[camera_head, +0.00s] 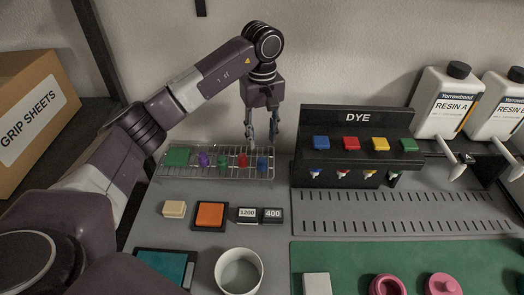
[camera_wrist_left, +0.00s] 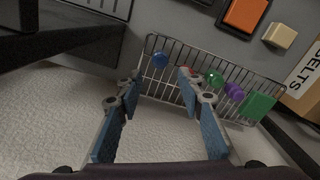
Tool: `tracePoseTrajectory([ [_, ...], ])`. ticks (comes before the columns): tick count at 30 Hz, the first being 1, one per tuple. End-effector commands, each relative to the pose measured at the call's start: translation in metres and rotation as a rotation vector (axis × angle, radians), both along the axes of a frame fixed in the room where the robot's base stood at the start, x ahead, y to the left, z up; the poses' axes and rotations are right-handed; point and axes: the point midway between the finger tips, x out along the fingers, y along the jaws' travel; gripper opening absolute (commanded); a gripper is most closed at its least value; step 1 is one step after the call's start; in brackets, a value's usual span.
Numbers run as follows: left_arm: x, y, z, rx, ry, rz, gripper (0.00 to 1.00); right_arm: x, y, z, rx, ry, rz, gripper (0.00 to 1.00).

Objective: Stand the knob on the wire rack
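The wire rack (camera_head: 215,178) stands at the back left of the bench. On it are a green block (camera_head: 177,156), a purple knob (camera_head: 204,159), a green knob (camera_head: 223,161), a red knob (camera_head: 242,161) and a blue knob (camera_head: 263,162) at the right end. In the left wrist view, the blue knob (camera_wrist_left: 160,59) shows between the finger lines, and the red one is partly hidden by a finger. My left gripper (camera_head: 261,146) points down over the rack's right end, fingers apart, with nothing visible between them. My right gripper is not in view.
A black DYE stand (camera_head: 357,118) with coloured blocks is right of the rack. Resin bottles (camera_head: 443,102) stand farther right. In front are an orange pad (camera_head: 211,215), a beige block (camera_head: 174,208), a white cup (camera_head: 239,272) and pink pieces (camera_head: 387,285) on a green mat (camera_head: 345,258).

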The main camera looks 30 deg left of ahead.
Motion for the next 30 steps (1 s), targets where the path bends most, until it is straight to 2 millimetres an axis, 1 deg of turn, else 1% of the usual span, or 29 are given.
tracePoseTrajectory([
  [1,0.001,0.0,0.01,0.001,-0.005,0.001,0.35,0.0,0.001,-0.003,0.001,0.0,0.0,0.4],
  [3,0.001,0.0,0.023,0.001,-0.003,0.001,0.35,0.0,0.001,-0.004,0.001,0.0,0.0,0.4],
  [6,0.001,0.0,0.036,0.0,-0.001,0.002,0.35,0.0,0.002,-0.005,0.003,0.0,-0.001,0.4],
  [9,0.0,0.0,0.044,0.001,0.001,0.002,0.35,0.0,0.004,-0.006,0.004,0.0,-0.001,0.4],
  [13,0.0,0.0,0.047,0.001,0.001,0.002,0.35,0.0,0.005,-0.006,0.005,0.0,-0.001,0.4],
  [30,0.0,0.0,0.047,0.0,0.001,0.001,0.35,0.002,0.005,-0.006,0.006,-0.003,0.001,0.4],
])
